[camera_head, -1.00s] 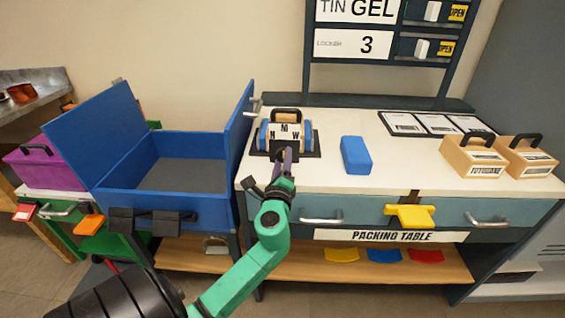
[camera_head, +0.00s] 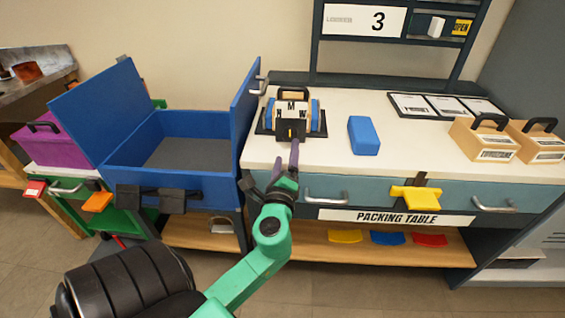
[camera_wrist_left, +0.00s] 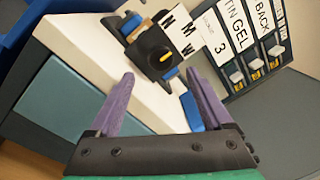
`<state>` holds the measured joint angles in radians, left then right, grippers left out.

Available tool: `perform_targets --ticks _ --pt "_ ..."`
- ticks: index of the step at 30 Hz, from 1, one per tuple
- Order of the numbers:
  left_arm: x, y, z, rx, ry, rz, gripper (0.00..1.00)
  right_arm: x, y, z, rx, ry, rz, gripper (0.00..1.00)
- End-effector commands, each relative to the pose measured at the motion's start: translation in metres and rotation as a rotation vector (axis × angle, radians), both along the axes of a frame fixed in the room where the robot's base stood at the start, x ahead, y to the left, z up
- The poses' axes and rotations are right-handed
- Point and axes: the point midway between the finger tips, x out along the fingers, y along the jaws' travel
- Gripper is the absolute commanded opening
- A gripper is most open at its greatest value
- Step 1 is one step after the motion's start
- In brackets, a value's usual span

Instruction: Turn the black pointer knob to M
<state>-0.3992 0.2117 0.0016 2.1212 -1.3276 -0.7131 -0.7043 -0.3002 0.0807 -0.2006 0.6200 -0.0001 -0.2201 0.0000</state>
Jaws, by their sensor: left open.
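The black pointer knob (camera_head: 290,130) is on the front of a small stand at the back left of the white packing table. A yellow mark lies on its face, and cards lettered N, M (camera_head: 291,105) and W fan out above it. In the left wrist view the knob (camera_wrist_left: 155,52) lies beyond the fingertips, its yellow mark slanted; I cannot tell which letter it points to. My left gripper (camera_head: 287,160) is open and empty in front of and below the knob, apart from it. Its purple fingers (camera_wrist_left: 159,77) are spread wide. My right gripper is not in view.
A blue block (camera_head: 364,135) lies right of the stand. Two tan boxes (camera_head: 483,140) with black handles stand further right, near framed cards. An open blue bin (camera_head: 170,185) is to the left. A yellow clip (camera_head: 415,196) hangs on the drawer front.

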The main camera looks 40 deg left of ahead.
Motion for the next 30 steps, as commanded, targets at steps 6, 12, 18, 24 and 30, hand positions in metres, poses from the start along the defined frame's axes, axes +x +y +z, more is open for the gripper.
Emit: perform_targets --ticks 6,12,18,24,30 --pt "-0.043 -0.029 -0.009 -0.004 0.004 0.001 0.83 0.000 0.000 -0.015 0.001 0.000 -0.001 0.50" --pt "-0.065 -0.044 -0.008 -0.002 0.001 0.001 0.83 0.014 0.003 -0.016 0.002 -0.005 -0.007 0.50" --pt "-0.066 -0.046 -0.006 -0.001 0.000 0.001 0.83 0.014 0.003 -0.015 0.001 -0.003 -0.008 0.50" --pt "-0.066 -0.045 -0.006 -0.001 0.000 0.000 0.83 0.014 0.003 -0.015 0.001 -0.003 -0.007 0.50" --pt "-0.063 -0.046 -0.014 -0.017 0.011 -0.005 0.83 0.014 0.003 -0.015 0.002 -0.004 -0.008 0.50"
